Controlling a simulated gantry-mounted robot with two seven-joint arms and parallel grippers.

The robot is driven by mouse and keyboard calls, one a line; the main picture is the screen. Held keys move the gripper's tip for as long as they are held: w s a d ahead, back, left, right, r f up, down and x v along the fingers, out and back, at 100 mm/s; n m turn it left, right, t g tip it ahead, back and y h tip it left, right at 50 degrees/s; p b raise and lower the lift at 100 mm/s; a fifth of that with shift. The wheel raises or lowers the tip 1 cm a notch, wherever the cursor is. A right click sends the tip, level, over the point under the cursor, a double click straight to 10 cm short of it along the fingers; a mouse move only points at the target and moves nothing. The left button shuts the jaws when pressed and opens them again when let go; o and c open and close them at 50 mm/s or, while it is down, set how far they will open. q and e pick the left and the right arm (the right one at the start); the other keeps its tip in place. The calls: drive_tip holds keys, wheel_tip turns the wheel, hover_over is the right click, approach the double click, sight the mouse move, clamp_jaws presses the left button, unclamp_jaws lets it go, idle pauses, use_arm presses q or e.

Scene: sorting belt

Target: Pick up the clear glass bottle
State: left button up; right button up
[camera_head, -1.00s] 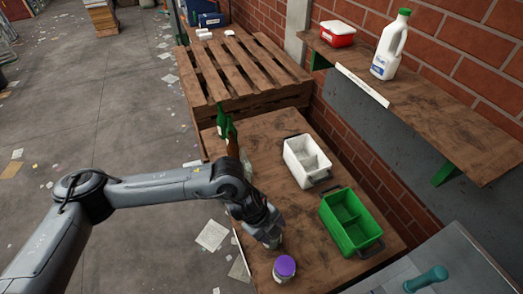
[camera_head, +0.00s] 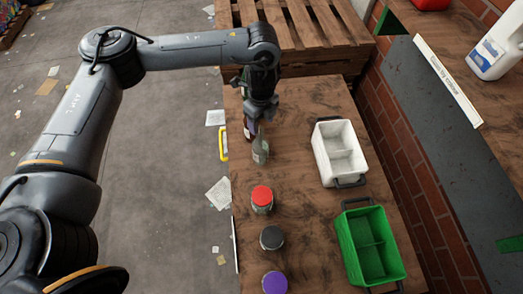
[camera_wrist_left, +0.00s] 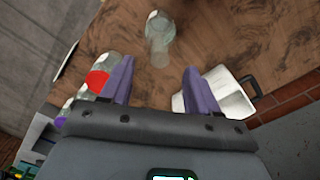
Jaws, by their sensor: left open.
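The clear glass bottle (camera_head: 260,151) stands on the wooden table, just in front of my left gripper (camera_head: 262,112) in the head view. In the left wrist view the clear bottle (camera_wrist_left: 160,38) shows beyond the gap between the two purple fingers of my left gripper (camera_wrist_left: 159,66). The fingers are apart and nothing is held between them. My right gripper is in neither view.
A white two-part bin (camera_head: 328,181) and a green one (camera_head: 352,283) stand at the right. The middle of the table is clear.

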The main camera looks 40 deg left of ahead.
sight(260, 129)
use_arm(q)
drive_tip(key=shift+f, duration=0.8)
drive_tip(key=shift+a+f, duration=0.15)
drive_tip(key=shift+f, duration=2.3)
drive_tip(key=shift+c, duration=0.2)
clamp_jaws()
